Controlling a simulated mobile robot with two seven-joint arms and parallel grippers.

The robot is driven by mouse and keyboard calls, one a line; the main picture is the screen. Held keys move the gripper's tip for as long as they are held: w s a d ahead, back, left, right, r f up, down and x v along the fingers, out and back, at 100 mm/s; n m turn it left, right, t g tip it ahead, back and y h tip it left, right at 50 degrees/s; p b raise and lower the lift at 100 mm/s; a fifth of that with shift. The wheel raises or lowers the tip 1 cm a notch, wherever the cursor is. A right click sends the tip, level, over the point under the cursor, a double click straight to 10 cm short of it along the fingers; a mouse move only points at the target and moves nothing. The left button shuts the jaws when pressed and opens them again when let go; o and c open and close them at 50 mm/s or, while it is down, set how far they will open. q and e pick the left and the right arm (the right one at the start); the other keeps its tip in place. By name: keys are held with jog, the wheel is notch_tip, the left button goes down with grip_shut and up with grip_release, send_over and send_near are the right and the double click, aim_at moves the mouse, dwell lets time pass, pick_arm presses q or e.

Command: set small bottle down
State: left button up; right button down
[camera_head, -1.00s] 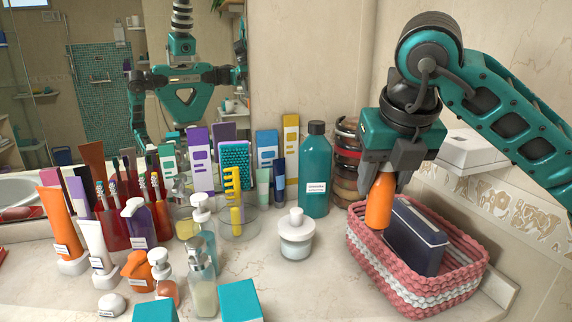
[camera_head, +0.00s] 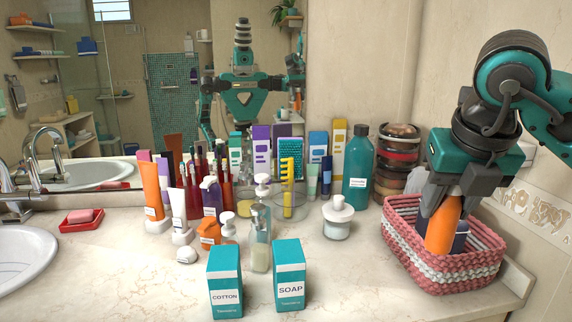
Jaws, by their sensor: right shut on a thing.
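The small bottle is orange (camera_head: 442,228) and sits between the fingers of my right gripper (camera_head: 447,200), which is shut on it. It points downward, slightly tilted, over or inside the pink and white woven basket (camera_head: 440,277) at the right of the counter. Its lower end is at the basket's opening; I cannot tell if it touches the bottom. A dark blue box (camera_head: 461,238) stands in the basket, mostly hidden behind the bottle and gripper. My left gripper is not in view, apart from any mirror reflection.
A tall teal bottle (camera_head: 358,168) and stacked round compacts (camera_head: 398,160) stand behind the basket. A white lidded jar (camera_head: 338,220) is left of it. Teal cotton (camera_head: 225,282) and soap (camera_head: 290,278) boxes stand in front. The counter between the soap box and basket is clear.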

jog(key=shift+s, duration=0.35)
jog(key=a+n+y, duration=0.1)
jog(key=a+n, duration=0.1)
jog(key=a, duration=0.6)
jog(key=s+d+f+n+g, duration=0.2)
jog(key=f+n+g, duration=0.2)
jog(key=f+n, duration=0.6)
jog(key=s+d+f+n+g, duration=0.2)
jog(key=f+n, duration=0.8)
jog(key=n, duration=1.5)
jog(key=d+g, duration=0.1)
jog(key=g, duration=0.1)
jog(key=shift+f+n+g, duration=0.15)
jog(key=shift+n+g, duration=0.15)
jog(key=shift+g, duration=0.1)
